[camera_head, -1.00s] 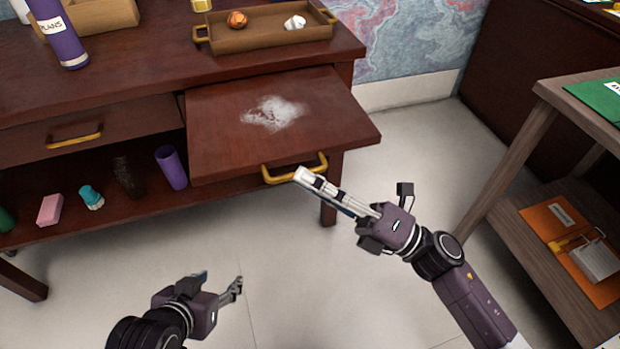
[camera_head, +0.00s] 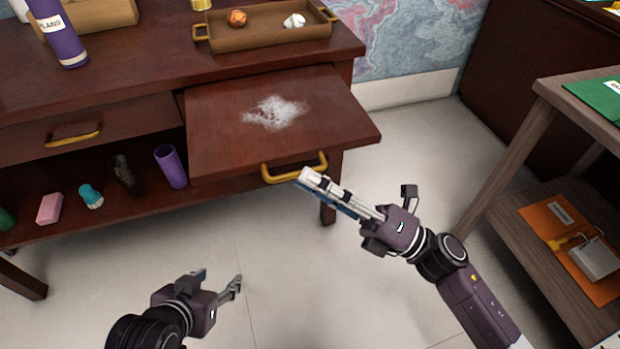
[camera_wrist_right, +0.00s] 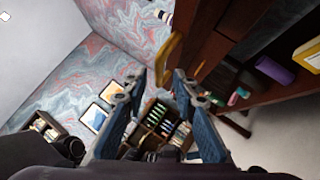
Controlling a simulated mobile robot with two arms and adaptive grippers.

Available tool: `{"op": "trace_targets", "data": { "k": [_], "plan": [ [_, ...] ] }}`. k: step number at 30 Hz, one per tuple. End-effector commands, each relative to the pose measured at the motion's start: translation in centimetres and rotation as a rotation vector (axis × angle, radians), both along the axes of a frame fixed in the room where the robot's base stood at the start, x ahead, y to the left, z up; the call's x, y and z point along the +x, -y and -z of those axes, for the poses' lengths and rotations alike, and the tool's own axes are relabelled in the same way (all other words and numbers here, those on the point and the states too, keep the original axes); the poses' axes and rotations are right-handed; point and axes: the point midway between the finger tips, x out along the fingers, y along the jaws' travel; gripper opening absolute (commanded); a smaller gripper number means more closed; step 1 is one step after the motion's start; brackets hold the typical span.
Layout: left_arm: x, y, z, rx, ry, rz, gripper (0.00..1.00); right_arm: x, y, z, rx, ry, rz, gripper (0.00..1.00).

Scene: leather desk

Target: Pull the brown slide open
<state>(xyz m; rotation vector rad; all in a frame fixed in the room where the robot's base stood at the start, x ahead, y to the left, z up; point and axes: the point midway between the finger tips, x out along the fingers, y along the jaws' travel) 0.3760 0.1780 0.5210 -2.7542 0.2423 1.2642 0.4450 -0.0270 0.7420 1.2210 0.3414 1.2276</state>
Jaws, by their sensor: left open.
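The brown slide (camera_head: 225,135) is a dark reddish-brown board. It sticks out from the front of the desk, with a white powdery patch (camera_head: 275,112) on top. Its brass handle (camera_head: 294,170) is on the front edge and also shows in the right wrist view (camera_wrist_right: 168,60). My right gripper (camera_head: 306,178) has its fingertips close to the right end of the handle. In the right wrist view the right gripper (camera_wrist_right: 158,82) is open, with the handle just beyond its fingertips. I cannot tell if they touch. My left gripper (camera_head: 238,284) is open and empty, low over the floor.
A wooden tray (camera_head: 265,40) with an orange ball and a white crumpled item stands on the desk. A drawer (camera_head: 75,135) is left of the slide. Below, a shelf holds a purple cup (camera_head: 171,167) and other items. A side table (camera_head: 545,90) stands right. Floor in front is clear.

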Motion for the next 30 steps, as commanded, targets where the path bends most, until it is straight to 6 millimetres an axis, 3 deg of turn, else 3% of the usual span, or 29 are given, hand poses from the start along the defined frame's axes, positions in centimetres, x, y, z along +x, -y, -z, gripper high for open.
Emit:
{"op": "trace_targets", "data": {
  "k": [15,21,30],
  "plan": [
    [-0.1,0.1,-0.1,-0.004,0.0,-0.001,0.49,-3.7,8.3,3.9,-0.002,-0.003,0.002,0.26],
    [-0.1,0.1,-0.1,-0.004,0.0,-0.001,0.49,-4.1,9.3,4.3,-0.001,-0.001,0.002,0.26],
    [-0.1,0.1,-0.1,-0.004,0.0,-0.001,0.49,-4.2,9.3,4.3,0.0,-0.001,0.001,0.26]
  ]
}}
